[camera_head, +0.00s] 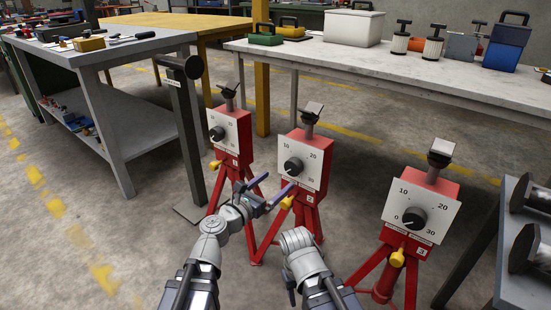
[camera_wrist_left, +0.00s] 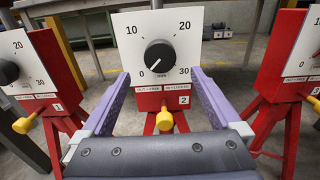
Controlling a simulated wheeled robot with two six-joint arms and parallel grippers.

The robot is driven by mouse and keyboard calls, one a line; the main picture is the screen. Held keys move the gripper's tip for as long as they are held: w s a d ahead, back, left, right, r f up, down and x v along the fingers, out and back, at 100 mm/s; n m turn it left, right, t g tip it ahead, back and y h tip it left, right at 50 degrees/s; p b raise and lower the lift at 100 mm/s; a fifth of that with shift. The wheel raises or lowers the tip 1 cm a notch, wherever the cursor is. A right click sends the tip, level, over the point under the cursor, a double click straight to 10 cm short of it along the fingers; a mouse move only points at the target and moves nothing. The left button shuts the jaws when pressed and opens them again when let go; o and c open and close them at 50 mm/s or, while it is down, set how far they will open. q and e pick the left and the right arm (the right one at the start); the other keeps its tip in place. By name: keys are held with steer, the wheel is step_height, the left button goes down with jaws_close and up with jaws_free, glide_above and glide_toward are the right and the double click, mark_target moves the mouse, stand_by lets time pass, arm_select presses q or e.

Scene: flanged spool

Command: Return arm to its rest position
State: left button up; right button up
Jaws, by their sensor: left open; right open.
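My left gripper (camera_head: 270,189) is open, with its two purple fingers spread in front of the middle red stand (camera_head: 312,183). In the left wrist view the fingers stand either side of that stand's dial plate (camera_wrist_left: 187,29), with nothing between them in grip. Its black knob (camera_wrist_left: 160,57) has a white mark pointing toward 0, and a yellow lever (camera_wrist_left: 164,120) sits below it beside the label 2. I cannot tell whether a finger touches the stand. My right arm (camera_head: 299,243) shows at bottom centre; its fingers are hidden.
Red stands flank it at left (camera_head: 237,135) and right (camera_head: 437,190). A dark post (camera_head: 186,130) stands left. A pale bench (camera_head: 400,72) with cases lies behind; a grey workbench (camera_head: 100,48) is at left. Black flanged spools (camera_head: 530,247) lie at the right edge. Open floor lies left.

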arm_select(q)
steer(key=s+f+m+g+y, duration=0.1)
steer(key=s+f+m+g, duration=0.25)
steer(key=f+m, duration=0.45)
steer(key=s+f+m+g+y, duration=0.25)
steer(key=f+m+g, duration=0.3)
steer(key=m, duration=0.45)
steer(key=s+a+f+m+g+y, duration=0.2)
steer(key=s+a+f+m+y, duration=0.3)
steer(key=a, duration=0.3)
steer(key=s+a+f+m+g+y, duration=0.2)
steer(key=s+a+f+m+g, duration=0.15)
steer(key=a+m, duration=0.35)
steer(key=s+d+r+m+y+p, duration=0.1)
steer(key=s+d+r+m+p, duration=0.35)
steer(key=d+r+p, duration=0.75)
step_height(320, 180, up, 38)
steer(key=s+a+n+p, duration=0.1)
steer(key=s+p, duration=0.1)
steer(key=p, duration=3.6)
steer(key=shift+r+n, duration=0.15)
steer(key=shift+n, duration=0.2)
